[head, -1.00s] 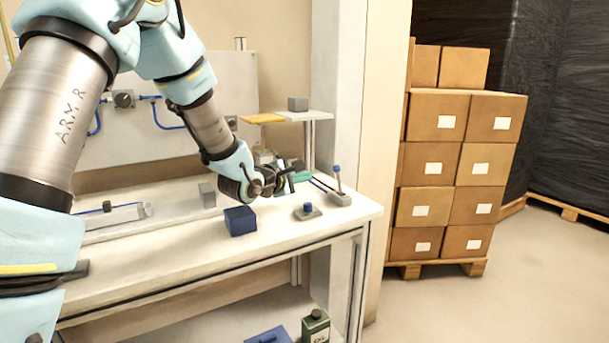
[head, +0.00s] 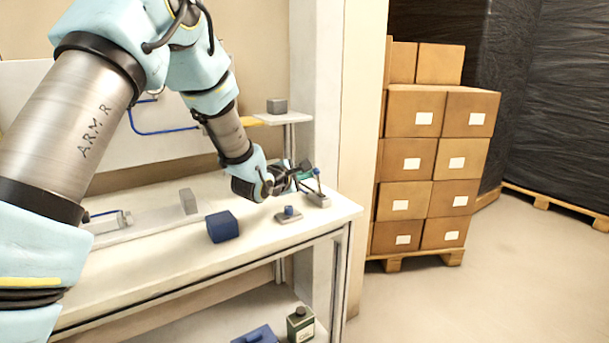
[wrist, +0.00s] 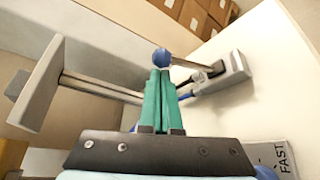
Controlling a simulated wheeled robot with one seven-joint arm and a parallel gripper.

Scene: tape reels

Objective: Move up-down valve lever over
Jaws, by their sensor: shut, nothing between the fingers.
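The valve lever (head: 317,183) is a thin metal rod with a blue ball knob, rising from a grey base (head: 318,200) near the table's far right corner. In the wrist view the blue knob (wrist: 162,57) is just beyond my fingertips, and the rod (wrist: 190,66) runs right to the grey base (wrist: 233,68). My gripper (head: 307,174) has teal fingers, pressed together at the tips with nothing between them. It also shows in the wrist view (wrist: 160,75), with the tips at or very near the knob; I cannot tell whether they touch.
A small plate with a blue knob (head: 289,212) and a dark blue box (head: 222,227) sit on the white table (head: 180,262). A raised shelf (head: 283,117) bears a grey block (head: 277,106). A bottle (head: 301,325) stands below. Stacked cartons (head: 415,155) stand right, beyond open floor.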

